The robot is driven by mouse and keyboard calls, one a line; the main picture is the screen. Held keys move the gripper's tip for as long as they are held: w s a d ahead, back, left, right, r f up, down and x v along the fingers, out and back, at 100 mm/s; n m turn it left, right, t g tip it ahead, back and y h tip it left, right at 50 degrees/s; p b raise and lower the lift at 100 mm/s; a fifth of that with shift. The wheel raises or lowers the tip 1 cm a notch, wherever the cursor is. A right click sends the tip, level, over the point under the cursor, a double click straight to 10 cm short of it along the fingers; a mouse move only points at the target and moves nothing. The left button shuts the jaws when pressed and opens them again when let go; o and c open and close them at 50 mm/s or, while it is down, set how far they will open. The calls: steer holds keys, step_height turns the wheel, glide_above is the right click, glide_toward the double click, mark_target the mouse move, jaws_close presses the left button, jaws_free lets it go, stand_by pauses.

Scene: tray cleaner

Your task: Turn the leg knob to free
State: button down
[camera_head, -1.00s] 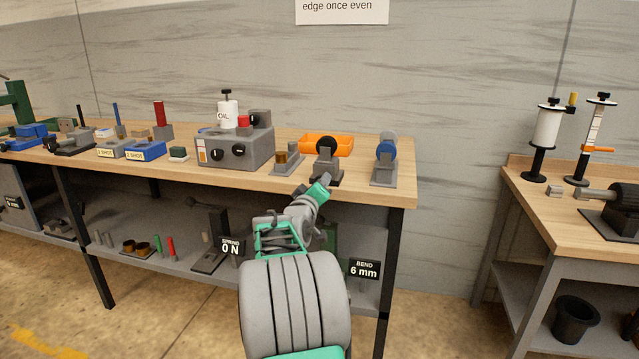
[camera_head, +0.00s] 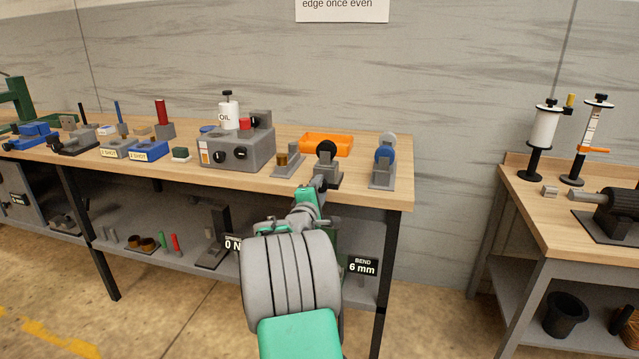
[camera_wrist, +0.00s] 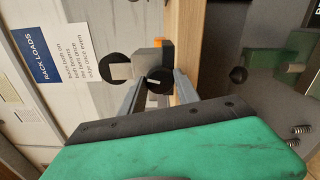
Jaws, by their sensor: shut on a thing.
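The knob (camera_wrist: 160,80) is round and black with a white pointer line. In the wrist view it sits on the front of a grey stand, below a larger black disc (camera_wrist: 113,68). In the head view that disc (camera_head: 326,150) tops the stand (camera_head: 331,180) near the bench's front edge, and the knob is hidden by my gripper. My gripper (camera_head: 318,184) is at the stand's front. In the wrist view its two fingers (camera_wrist: 158,84) lie on either side of the knob, shut on it. I cannot read any label by the knob.
A stand with a blue disc (camera_head: 386,154) is to the right and a small stand with a brass cylinder (camera_head: 284,165) to the left. An orange tray (camera_head: 325,139) lies behind. A grey box with dials (camera_head: 237,155) is further left. The wooden bench edge (camera_head: 240,184) runs close below.

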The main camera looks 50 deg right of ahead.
steer(key=shift+n+p, duration=1.05)
steer(key=shift+n, duration=0.45)
steer(key=shift+f, duration=0.1)
steer(key=c, duration=0.9)
jaws_free()
steer(key=v, duration=0.7)
steer(key=shift+s+a, duration=0.2)
steer(key=shift+a, duration=0.15)
